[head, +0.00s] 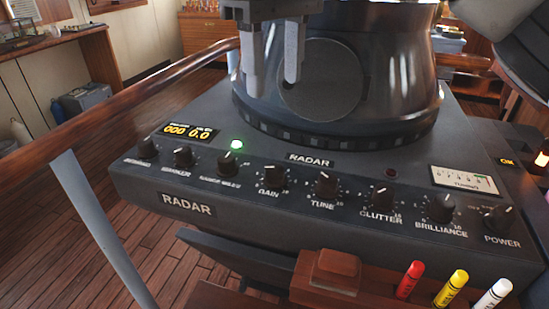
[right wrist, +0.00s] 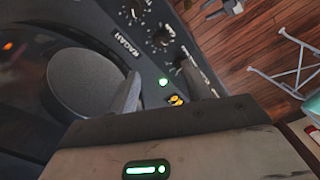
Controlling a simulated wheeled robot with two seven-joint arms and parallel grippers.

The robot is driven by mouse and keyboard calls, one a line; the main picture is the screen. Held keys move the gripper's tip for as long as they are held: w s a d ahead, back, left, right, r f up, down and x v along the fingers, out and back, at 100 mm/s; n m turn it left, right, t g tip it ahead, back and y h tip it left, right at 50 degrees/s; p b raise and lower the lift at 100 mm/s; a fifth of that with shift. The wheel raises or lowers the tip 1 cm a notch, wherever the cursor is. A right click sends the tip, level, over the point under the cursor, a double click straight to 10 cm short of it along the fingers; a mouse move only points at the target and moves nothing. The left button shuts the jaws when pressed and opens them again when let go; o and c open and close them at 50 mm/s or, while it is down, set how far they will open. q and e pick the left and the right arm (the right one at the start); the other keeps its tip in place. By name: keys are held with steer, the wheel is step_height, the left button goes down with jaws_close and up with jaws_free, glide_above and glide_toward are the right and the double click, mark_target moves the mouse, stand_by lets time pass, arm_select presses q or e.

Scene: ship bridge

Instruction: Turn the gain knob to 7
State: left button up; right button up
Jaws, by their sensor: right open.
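The gain knob (head: 273,176) is a small black knob on the radar console's sloped front panel, above the GAIN label. Its exact setting is too small to read. In the right wrist view the knob that looks like gain (right wrist: 161,38) sits beyond the fingers. My right gripper (head: 271,78) is open and empty, with its two grey fingers pointing down, above and behind the panel in the head view. The fingers (right wrist: 160,92) are apart in the wrist view, with the green lamp seen between them. My left gripper is out of view.
The tune knob (head: 326,185) is right of gain, and the range knob (head: 227,162) is left. A dark radar hood (head: 400,75) rises behind the panel. A wooden rail (head: 130,92) runs at left. Markers (head: 452,288) stand in a wooden holder in front.

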mark_target(274, 167)
step_height(274, 167, down, 14)
steer(key=shift+r+b, duration=0.1)
steer(key=shift+b, duration=0.25)
steer(key=c, duration=1)
